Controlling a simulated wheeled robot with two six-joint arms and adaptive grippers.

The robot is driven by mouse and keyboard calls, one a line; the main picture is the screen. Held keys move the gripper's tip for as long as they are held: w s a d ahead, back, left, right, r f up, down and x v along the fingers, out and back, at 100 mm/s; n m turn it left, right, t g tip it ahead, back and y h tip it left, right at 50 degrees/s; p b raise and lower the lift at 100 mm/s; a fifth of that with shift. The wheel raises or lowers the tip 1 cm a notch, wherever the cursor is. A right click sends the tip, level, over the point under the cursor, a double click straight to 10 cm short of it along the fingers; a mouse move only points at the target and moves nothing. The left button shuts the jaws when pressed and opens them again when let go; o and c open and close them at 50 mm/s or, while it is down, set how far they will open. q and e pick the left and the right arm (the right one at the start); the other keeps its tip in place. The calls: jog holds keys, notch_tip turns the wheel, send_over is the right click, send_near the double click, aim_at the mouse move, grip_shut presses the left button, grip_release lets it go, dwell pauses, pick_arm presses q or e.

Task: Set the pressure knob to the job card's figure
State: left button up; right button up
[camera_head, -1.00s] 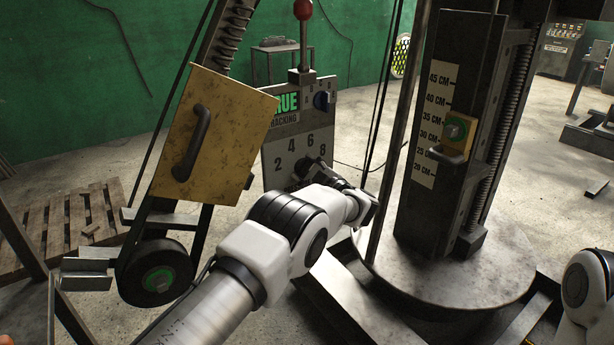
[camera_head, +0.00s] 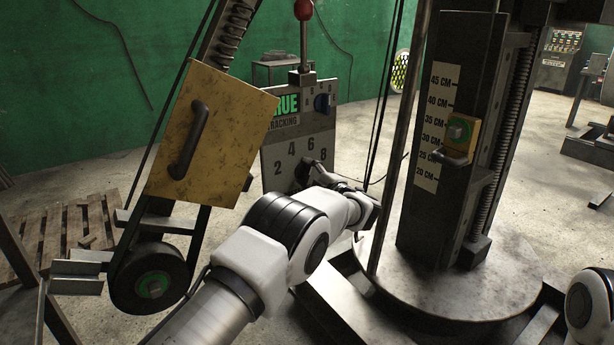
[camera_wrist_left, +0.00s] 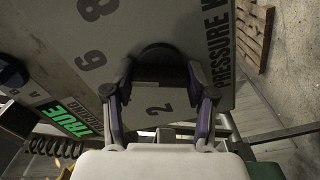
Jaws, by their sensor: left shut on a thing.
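The pressure panel (camera_head: 272,182) is a grey plate with the figures 2, 4, 6 and 8 in an arc. In the left wrist view the panel (camera_wrist_left: 222,90) carries lettering that begins "PRESSURE K". The dark round pressure knob (camera_wrist_left: 158,54) sits between the fingers there, with the figure 2 visible below it. My left gripper (camera_wrist_left: 160,78) is shut on this knob, one finger on each side. In the head view the left gripper (camera_head: 312,172) is at the panel's lower right and largely covers the knob. The knob's pointer cannot be made out. I see no readable job card.
A blue knob (camera_head: 322,103) and a red-topped lever (camera_head: 304,45) are on the upper panel. A yellow plate with a handle (camera_head: 205,130) stands left of it. A steel column with a cm scale (camera_head: 436,125) stands right. A wooden pallet (camera_head: 65,225) lies left.

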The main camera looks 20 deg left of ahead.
pick_arm(q)
jog(key=o, duration=1.2)
jog(key=shift+a, duration=0.1)
jog(key=shift+c, duration=0.2)
jog(key=v, duration=0.7)
jog(key=shift+s, duration=0.15)
